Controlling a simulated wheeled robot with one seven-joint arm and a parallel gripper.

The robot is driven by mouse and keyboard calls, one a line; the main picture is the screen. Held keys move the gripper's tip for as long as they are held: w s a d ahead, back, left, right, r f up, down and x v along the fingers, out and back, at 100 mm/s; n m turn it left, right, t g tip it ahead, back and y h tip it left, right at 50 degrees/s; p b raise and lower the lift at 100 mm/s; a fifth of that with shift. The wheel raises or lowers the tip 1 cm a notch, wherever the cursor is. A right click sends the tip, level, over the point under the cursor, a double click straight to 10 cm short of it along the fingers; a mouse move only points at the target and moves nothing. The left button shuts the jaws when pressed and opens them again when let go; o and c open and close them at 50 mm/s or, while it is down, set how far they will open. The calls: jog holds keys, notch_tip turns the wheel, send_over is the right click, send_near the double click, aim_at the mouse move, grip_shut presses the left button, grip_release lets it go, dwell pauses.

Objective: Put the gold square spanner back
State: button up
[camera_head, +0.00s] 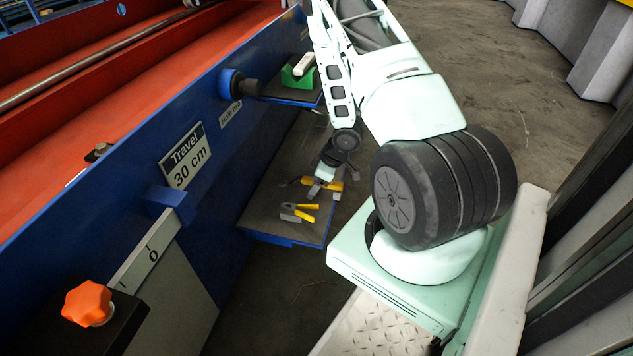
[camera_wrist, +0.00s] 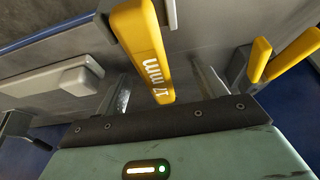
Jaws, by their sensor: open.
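A yellow handle (camera_wrist: 145,50) marked "17 mm" lies between the fingers of my gripper (camera_wrist: 166,88) in the wrist view. It looks like the gold spanner, but its head is out of that view, so I cannot tell whether it is square. In the head view the yellow piece (camera_head: 336,186) shows beside my gripper (camera_head: 318,186), low over the dark lower shelf (camera_head: 262,205). My gripper is open, one finger on each side of the handle. I cannot tell whether either finger touches it.
Yellow-handled tools (camera_head: 298,212) lie nearer on the shelf and show at right in the wrist view (camera_wrist: 285,55). A light grey piece (camera_wrist: 50,80) is at left there. A green block (camera_head: 297,80) stands on the upper shelf. The blue machine wall (camera_head: 215,140) borders the shelf.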

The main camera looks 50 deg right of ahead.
jog(key=shift+p+v, duration=3)
jog(key=shift+p, duration=0.1)
jog(key=p+v, duration=0.7)
jog(key=v, duration=1)
jog(key=shift+r, duration=0.15)
jog(key=shift+s, duration=0.2)
